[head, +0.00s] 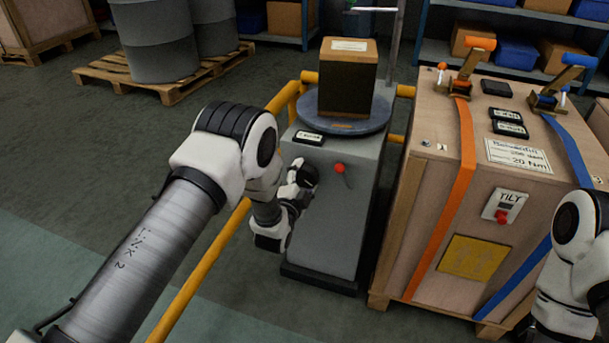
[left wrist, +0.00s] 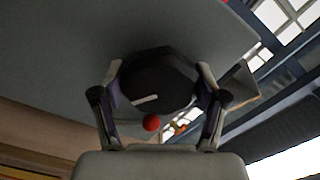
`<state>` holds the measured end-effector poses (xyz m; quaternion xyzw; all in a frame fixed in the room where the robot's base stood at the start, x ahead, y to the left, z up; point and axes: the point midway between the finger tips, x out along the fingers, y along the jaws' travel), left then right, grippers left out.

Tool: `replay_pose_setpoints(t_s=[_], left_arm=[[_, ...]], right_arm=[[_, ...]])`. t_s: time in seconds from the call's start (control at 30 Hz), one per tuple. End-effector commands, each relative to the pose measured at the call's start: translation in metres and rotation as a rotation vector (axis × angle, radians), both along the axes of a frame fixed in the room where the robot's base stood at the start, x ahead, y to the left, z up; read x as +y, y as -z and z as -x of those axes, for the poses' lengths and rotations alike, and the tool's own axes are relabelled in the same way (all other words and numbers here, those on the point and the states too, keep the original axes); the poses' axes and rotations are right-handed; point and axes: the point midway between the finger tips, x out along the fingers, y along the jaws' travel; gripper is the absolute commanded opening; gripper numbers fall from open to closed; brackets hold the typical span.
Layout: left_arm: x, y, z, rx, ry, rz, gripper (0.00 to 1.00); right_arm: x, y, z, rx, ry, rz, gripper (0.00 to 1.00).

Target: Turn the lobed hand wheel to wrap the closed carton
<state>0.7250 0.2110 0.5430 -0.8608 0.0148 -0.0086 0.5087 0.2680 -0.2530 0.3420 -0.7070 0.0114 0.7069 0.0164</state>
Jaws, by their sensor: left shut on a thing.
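The closed carton (head: 349,48) has a brown top with a white label and dark lower sides. It stands upright on the round blue-grey turntable (head: 346,122) of a grey machine (head: 330,215). The dark lobed hand wheel (left wrist: 158,82) with a pale mark lies between the fingers of my left gripper (left wrist: 158,100) in the left wrist view. In the head view, my left gripper (head: 301,186) is at the machine's front left, shut on the hand wheel and partly hiding it. My right arm enters at the right edge, but its gripper is out of the picture.
A red-knobbed lever (head: 339,168) is close right of my left gripper. A yellow rail (head: 216,253) runs behind my left arm. A large strapped crate (head: 425,230) stands right of the machine. Drums on a pallet (head: 175,88) stand behind, at left.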

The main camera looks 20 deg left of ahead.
Motion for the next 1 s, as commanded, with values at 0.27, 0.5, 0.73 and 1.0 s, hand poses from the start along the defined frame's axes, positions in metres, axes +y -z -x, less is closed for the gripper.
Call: replay_pose_setpoints(t_s=[0.27,0.5,0.73,1.0], left_arm=[[0.0003,-0.0005,-0.0002,-0.003,0.0,-0.076,0.37],[0.0003,-0.0004,-0.0002,-0.004,0.0,-0.086,0.37],[0.0003,-0.0003,-0.0001,-0.004,0.0,-0.085,0.83],[0.0002,-0.0002,0.0,-0.003,0.0,-0.085,0.98]], right_arm=[[0.0,-0.0022,0.0,0.0,0.0,0.0,0.4],[0.0,-0.0022,0.0,0.0,0.0,0.0,0.4],[0.0,-0.0022,0.0,0.0,0.0,0.0,0.4],[0.0,-0.0022,0.0,0.0,0.0,0.0,0.4]])
